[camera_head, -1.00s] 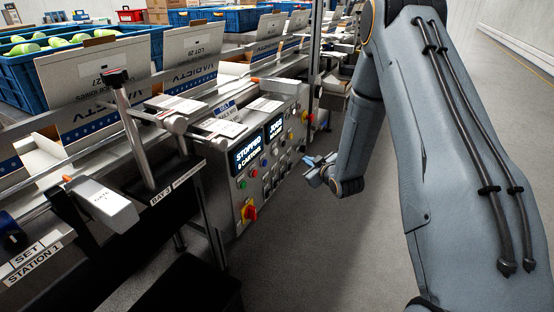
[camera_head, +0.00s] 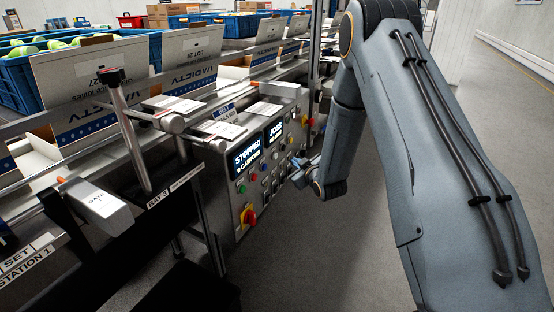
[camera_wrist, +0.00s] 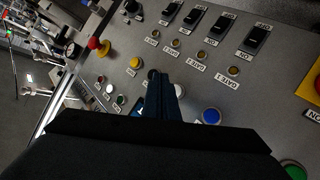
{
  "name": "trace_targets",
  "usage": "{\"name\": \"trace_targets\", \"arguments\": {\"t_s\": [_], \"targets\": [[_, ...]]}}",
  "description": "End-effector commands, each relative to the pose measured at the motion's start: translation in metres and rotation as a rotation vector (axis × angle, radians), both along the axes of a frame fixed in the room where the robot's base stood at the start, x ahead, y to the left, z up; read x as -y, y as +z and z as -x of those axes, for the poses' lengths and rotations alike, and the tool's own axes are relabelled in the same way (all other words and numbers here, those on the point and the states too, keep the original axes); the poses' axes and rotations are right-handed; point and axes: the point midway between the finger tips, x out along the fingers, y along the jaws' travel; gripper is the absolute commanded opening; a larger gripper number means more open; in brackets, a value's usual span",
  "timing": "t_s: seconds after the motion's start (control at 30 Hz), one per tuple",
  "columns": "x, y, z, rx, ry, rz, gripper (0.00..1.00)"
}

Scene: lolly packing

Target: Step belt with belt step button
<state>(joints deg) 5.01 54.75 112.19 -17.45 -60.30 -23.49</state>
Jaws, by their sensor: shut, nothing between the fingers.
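The grey control panel (camera_head: 228,187) stands on the side of the belt line in the head view, with several buttons, switches and two lit displays. The left display (camera_head: 247,153) reads "STOPPED" above a cartons line. My gripper (camera_head: 298,176) is at the panel's right part, fingers toward its face. In the wrist view my gripper (camera_wrist: 163,80) is shut and empty, its fingers over the button field. A white button (camera_wrist: 180,90) is partly hidden beside the fingers, and a blue button (camera_wrist: 211,116) lies to their right. I cannot tell which is the belt step button, nor whether the fingers touch the panel.
A red emergency-stop knob (camera_wrist: 101,47) and a yellow button (camera_wrist: 135,62) lie left of the fingers. Several black switches (camera_wrist: 258,37) line the panel's upper right. Cartons (camera_head: 190,63) stand on the belt line. Open floor (camera_head: 335,240) lies right of the panel.

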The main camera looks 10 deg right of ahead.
Motion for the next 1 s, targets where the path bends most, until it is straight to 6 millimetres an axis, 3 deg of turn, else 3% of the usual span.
{"name": "trace_targets", "arguments": {"t_s": [0.2,0.4,1.0], "targets": [[-0.021,-0.001,-0.015,0.000,0.001,0.000,0.00],[-0.030,0.000,-0.021,0.001,0.000,0.000,0.00],[-0.031,0.000,-0.022,0.000,0.000,0.000,0.00]]}}
